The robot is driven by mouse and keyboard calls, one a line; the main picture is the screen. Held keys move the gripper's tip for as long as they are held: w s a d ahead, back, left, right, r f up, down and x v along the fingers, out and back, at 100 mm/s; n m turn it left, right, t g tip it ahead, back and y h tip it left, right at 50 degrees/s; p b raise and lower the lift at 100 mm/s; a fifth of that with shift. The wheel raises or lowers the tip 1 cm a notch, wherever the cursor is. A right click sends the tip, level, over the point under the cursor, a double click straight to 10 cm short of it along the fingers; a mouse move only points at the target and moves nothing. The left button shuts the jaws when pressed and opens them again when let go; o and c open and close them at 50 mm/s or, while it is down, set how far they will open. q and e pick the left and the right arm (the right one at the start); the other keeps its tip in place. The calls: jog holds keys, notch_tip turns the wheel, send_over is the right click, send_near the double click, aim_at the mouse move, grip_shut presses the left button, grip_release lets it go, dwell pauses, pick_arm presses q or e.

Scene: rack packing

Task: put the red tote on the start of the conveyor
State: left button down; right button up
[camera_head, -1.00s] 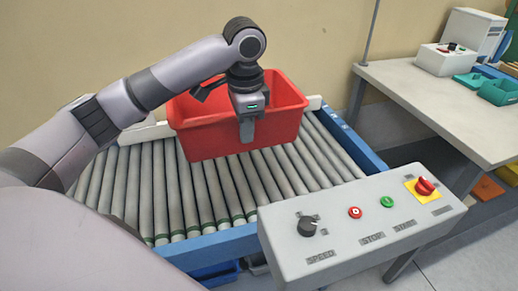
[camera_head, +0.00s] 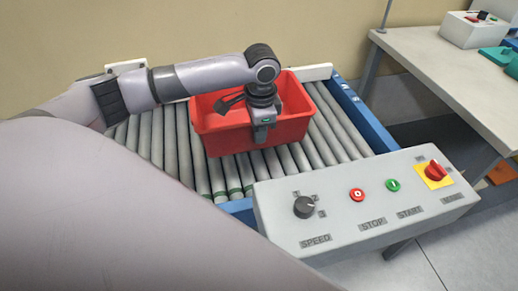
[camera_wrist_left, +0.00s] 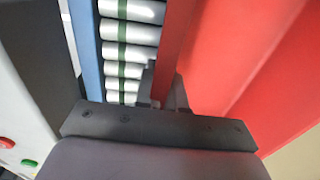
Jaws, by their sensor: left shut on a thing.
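The red tote (camera_head: 225,133) is upright at the conveyor's (camera_head: 180,150) near part, over the grey rollers; I cannot tell whether its base touches them. My left gripper (camera_head: 262,138) is shut on the tote's near wall, pointing down over the rim. In the left wrist view the red tote (camera_wrist_left: 235,55) fills the right side, and the gripper's fingers (camera_wrist_left: 165,90) sit at its wall. Green-banded rollers (camera_wrist_left: 125,50) show to the left of it. The tote's base is hidden. My right gripper is not in view.
A grey control box (camera_head: 365,205) with a speed knob, buttons and a red switch stands at the conveyor's near end. A blue side rail (camera_head: 355,120) runs along the right. A grey table (camera_head: 470,80) with equipment is at the right. A beige wall is behind.

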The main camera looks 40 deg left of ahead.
pick_arm(q)
notch_tip(320, 180, down, 6)
jog(key=shift+w+f, duration=0.1)
jog(key=shift+f, duration=0.15)
jog(key=c, duration=1.7)
grip_release()
jog(key=shift+f, duration=0.15)
jog(key=o, duration=0.5)
jog(key=shift+c, duration=0.2)
notch_tip(320, 180, up, 12)
jog(key=shift+s+d, duration=0.35)
